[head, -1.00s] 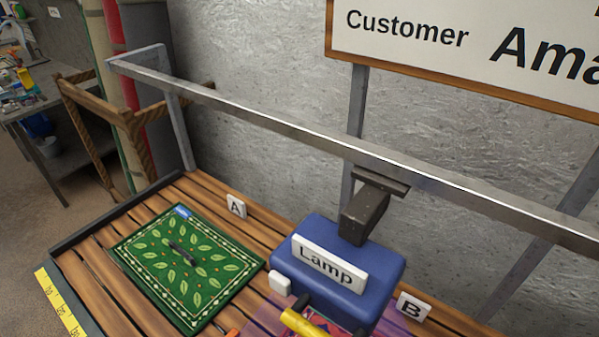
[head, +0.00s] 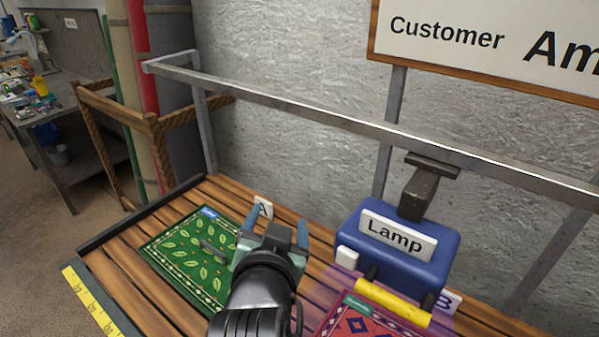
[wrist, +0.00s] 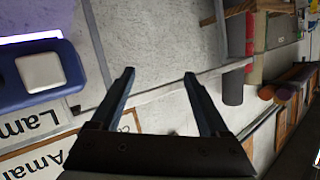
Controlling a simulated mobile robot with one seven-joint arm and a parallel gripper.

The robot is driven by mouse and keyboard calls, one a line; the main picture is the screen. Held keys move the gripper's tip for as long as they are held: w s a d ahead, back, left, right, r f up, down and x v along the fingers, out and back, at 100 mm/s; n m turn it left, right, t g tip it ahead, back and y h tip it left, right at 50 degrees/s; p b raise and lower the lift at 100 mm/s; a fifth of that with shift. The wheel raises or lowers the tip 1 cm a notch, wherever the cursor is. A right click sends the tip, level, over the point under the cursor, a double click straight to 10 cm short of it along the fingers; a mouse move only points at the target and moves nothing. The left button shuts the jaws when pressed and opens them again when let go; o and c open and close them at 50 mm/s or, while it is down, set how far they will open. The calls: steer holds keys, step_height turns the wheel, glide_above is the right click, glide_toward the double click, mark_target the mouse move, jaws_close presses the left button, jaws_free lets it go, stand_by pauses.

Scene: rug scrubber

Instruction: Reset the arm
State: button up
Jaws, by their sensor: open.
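My gripper (head: 273,222) is in the head view, in front of the "A" tag and over the right edge of the green rug. In the wrist view my gripper (wrist: 160,82) has its two fingers spread wide apart with nothing between them. It points toward the grey wall (wrist: 150,45) and the metal rail. The green leaf-pattern rug (head: 185,262) lies on the wooden slats, with a small dark object (head: 213,250) on it. My arm hides part of the rug's right side.
A blue "Lamp" box (head: 390,268) hangs from a metal rail (head: 320,117) at right. Below it are a yellow handle (head: 392,303) and a red patterned rug (head: 370,325). A white "A" tag (head: 263,206) stands behind my gripper.

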step_height(320, 180, up, 20)
steer(key=s+d+n+t+b, duration=0.2)
steer(key=s+t, duration=0.1)
steer(key=t, duration=0.4)
steer(key=s+d+r+n+t, duration=0.1)
steer(key=s+r+n+t, duration=0.1)
steer(key=s+r+t, duration=0.4)
steer(key=s+r, duration=0.4)
steer(key=r, duration=0.4)
steer(key=shift+s+d+y, duration=0.2)
steer(key=shift+s+y, duration=0.1)
steer(key=shift+s, duration=0.1)
